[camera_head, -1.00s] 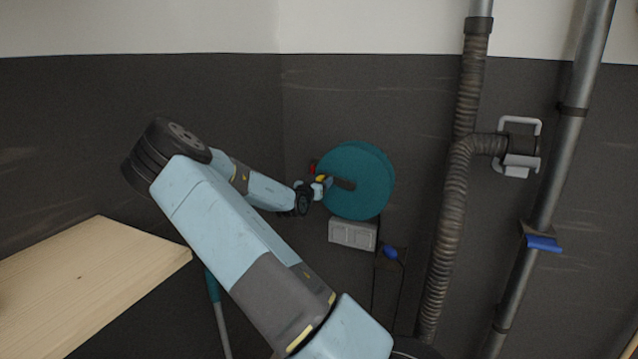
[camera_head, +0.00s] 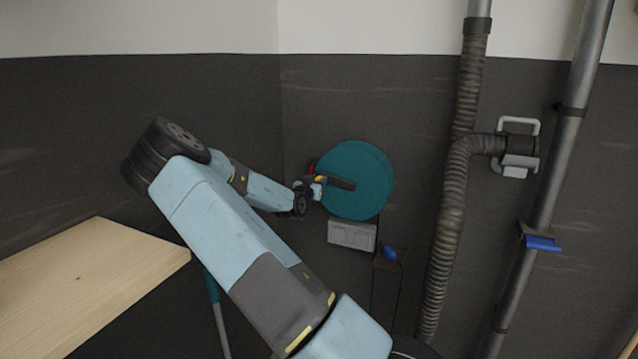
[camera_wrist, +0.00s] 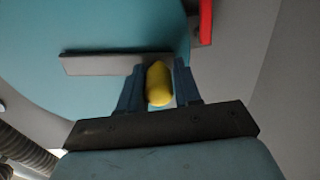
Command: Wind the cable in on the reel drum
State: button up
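The teal reel drum (camera_head: 362,165) is on the dark wall near the corner, seen face-on in the head view; its face fills the upper left of the wrist view (camera_wrist: 100,25). A grey crank bar (camera_head: 342,184) lies across the face, about level, and runs in the wrist view (camera_wrist: 95,64) to a yellow knob (camera_wrist: 159,84). My gripper (camera_head: 318,184) is at the drum's left edge. In the wrist view its two dark blue fingers (camera_wrist: 160,85) stand on either side of the knob and appear closed on it. A thin dark cable (camera_head: 373,290) hangs below the drum.
A red part (camera_wrist: 206,22) sits beside the drum's edge. Below the drum are a grey wall box (camera_head: 352,235) and a blue piece (camera_head: 390,253). A ribbed hose (camera_head: 451,220) and metal pipe (camera_head: 560,160) stand to the right. A wooden top (camera_head: 90,275) is at lower left.

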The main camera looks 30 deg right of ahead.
jog(key=shift+o, duration=0.4)
jog(key=shift+f, duration=0.1)
notch_tip(320, 180, down, 4)
jog(key=shift+f, duration=0.25)
jog(key=o, duration=0.7)
jog(key=shift+s, duration=0.1)
jog(key=v, duration=1)
